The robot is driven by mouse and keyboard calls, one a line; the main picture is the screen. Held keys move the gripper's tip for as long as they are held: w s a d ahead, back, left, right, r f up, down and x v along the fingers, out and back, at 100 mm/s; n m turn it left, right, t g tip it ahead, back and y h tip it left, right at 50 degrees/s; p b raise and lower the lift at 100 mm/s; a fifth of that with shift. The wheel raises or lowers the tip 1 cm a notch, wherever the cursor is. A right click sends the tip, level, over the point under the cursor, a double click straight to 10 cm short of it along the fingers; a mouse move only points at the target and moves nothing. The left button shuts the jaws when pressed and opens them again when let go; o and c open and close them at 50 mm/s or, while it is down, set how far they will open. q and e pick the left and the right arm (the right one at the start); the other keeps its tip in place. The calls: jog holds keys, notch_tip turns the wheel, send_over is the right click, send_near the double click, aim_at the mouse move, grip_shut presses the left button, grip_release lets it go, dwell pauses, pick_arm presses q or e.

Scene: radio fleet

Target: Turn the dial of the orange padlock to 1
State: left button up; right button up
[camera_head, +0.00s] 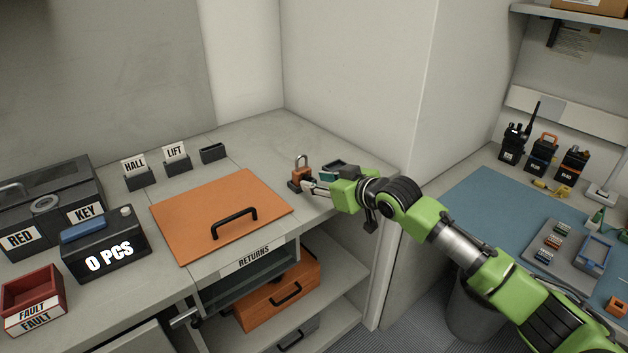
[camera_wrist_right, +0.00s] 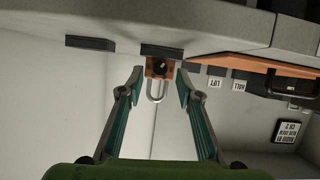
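The orange padlock (camera_head: 302,173) stands on a small dark base at the right end of the counter, its metal shackle up. In the right wrist view the padlock (camera_wrist_right: 150,67) appears upside down, with a round dark dial (camera_wrist_right: 159,68) on its face; the dial's number cannot be read. My right gripper (camera_head: 309,187) is at the padlock's front right in the head view. In the right wrist view its fingers (camera_wrist_right: 158,88) are spread on either side of the padlock, with gaps, holding nothing. My left gripper is not in view.
An orange board with a black handle (camera_head: 215,212) lies left of the padlock. A dark tray (camera_head: 340,167) stands just right of it. LIFT (camera_head: 175,153) and HALL (camera_head: 135,166) card holders stand further left. A blue mat (camera_head: 470,210) with radios behind is at right.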

aim_at(307, 179)
jog(key=shift+x, duration=1.05)
grip_shut()
